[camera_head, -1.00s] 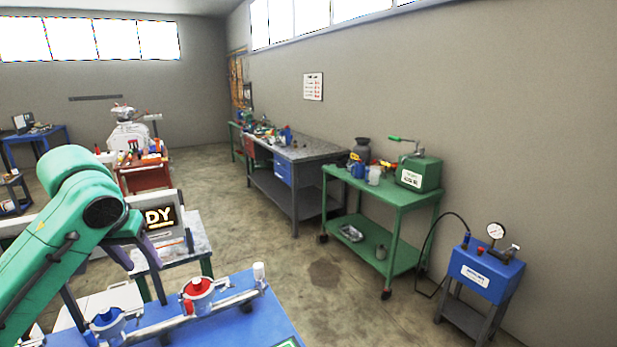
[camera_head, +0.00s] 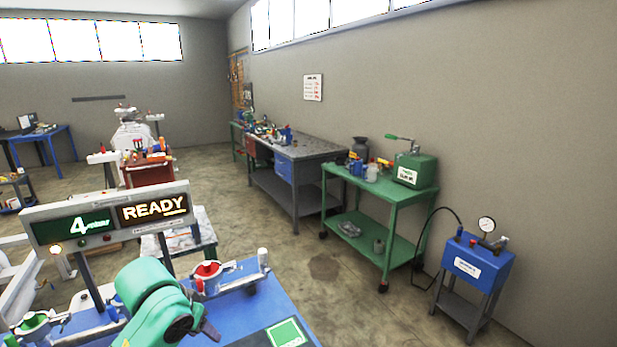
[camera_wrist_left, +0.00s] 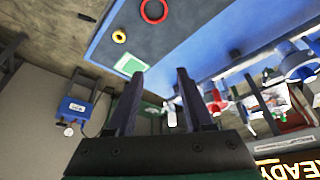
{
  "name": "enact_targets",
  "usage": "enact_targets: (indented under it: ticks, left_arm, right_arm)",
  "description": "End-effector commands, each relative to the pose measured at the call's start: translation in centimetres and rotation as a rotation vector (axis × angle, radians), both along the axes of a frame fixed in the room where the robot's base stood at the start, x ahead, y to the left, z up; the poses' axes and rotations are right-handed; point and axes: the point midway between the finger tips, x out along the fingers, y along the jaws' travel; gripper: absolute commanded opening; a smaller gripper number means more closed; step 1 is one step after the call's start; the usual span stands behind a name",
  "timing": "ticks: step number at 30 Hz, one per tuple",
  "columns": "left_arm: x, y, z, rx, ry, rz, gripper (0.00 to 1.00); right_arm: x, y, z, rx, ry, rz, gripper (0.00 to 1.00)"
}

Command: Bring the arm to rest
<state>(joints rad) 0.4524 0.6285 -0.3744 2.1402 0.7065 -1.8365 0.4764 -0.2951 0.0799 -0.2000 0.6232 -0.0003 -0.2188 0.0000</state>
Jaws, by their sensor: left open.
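My left arm comes in at the bottom of the head view, bent low over the blue bench (camera_head: 240,303). My left gripper (camera_head: 207,323) is small and dark there, partly hidden by the green wrist. In the left wrist view its two dark fingers (camera_wrist_left: 158,92) stand apart with nothing between them. My right gripper is in neither view.
A display (camera_head: 110,218) reading "READY" stands behind the bench. A red-topped fitting (camera_head: 207,270) sits on the bench's rail, near my arm. A red ring (camera_wrist_left: 154,10) and a yellow ring (camera_wrist_left: 119,37) lie on a grey surface.

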Motion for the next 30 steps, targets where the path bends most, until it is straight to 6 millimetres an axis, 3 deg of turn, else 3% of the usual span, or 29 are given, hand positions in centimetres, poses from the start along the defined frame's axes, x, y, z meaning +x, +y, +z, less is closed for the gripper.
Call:
enact_targets:
  ticks: [1,3,6,12,20,25,30]
  left_arm:
    - [-1.3,-1.2,-2.4,-0.020,0.012,-0.029,0.52]
    - [-3.3,-2.3,-5.2,-0.041,0.010,-0.057,0.52]
    - [-6.3,-2.8,-8.4,-0.058,0.008,-0.067,0.52]
    - [-11.7,-1.7,-12.2,-0.037,0.023,-0.032,0.52]
    - [-18.6,1.6,-14.9,0.050,0.081,0.036,0.52]
    - [-17.4,1.4,-22.3,0.056,0.105,0.026,0.52]
    - [-17.6,1.3,-30.6,0.057,0.138,0.019,0.52]
  right_arm:
    - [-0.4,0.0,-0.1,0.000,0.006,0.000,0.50]
    - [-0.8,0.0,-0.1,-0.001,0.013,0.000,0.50]
    - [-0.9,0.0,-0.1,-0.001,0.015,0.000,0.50]
    - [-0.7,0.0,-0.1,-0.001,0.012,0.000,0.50]
    - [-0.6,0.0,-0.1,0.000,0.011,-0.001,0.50]
    - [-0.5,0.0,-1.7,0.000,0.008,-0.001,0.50]
    - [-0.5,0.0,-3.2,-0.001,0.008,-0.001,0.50]
